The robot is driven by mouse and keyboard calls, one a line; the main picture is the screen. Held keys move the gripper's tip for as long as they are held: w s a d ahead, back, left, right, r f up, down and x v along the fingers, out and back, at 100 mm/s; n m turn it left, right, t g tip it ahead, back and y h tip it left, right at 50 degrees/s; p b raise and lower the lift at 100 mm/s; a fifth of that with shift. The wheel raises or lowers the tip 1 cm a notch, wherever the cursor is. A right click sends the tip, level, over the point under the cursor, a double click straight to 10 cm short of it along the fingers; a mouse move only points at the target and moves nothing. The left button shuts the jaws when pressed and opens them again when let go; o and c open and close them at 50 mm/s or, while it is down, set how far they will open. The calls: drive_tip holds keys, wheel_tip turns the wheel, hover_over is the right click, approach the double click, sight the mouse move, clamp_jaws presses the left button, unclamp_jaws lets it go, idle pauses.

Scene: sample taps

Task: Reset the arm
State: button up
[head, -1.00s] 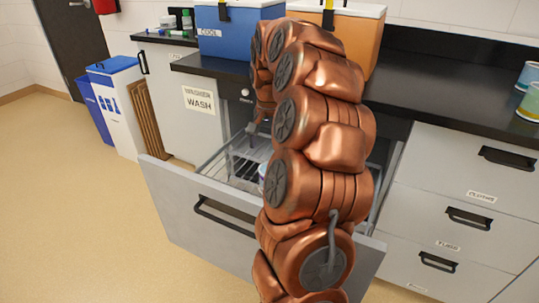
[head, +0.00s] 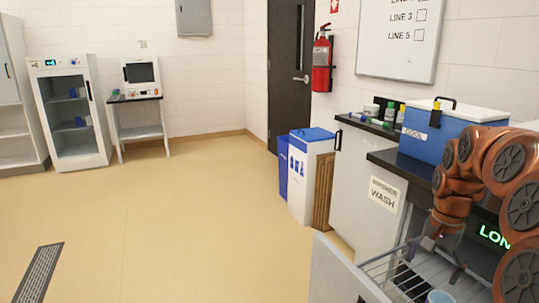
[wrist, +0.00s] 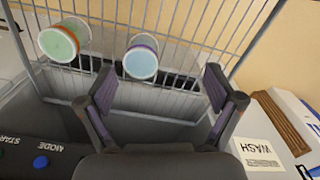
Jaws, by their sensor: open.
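My gripper (head: 445,245) hangs at the end of my copper arm (head: 495,165), over the pulled-out washer drawer (head: 340,272) with its wire rack (head: 385,265). In the wrist view my gripper (wrist: 160,92) has its two dark fingers wide apart, with nothing held between them. A cup with a purple rim (wrist: 141,60) and a green cup with an orange rim (wrist: 58,42) are in the rack beyond the fingers. They appear apart from the fingers. A pale blue cup (head: 440,297) shows at the bottom of the head view. My arm hides part of the drawer.
A white-and-blue bin (head: 310,175) stands left of the washer. A glass-door cabinet (head: 70,110) is at the far left. The floor between is clear.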

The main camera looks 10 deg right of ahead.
drive_tip(key=s+a+r+n+p, duration=0.35)
drive_tip(key=a+r+p, duration=0.2)
drive_tip(key=a, duration=0.25)
drive_tip(key=s+a+r+n+p, duration=0.2)
drive_tip(key=s+a+r+p, duration=0.2)
drive_tip(key=a+r, duration=0.3)
drive_tip(key=s+a+r+n+g+p, duration=0.1)
drive_tip(key=s+a+r+n+p, duration=0.1)
drive_tip(key=s+a+p, duration=0.3)
drive_tip(key=s+a+r+n+p, duration=0.3)
drive_tip(key=s+a+p, duration=0.2)
drive_tip(key=s, duration=0.6)
drive_tip(key=shift+s+a+r+n+g+p, duration=0.25)
drive_tip(key=shift+n+g+p, duration=0.15)
drive_tip(key=shift+p, duration=0.5)
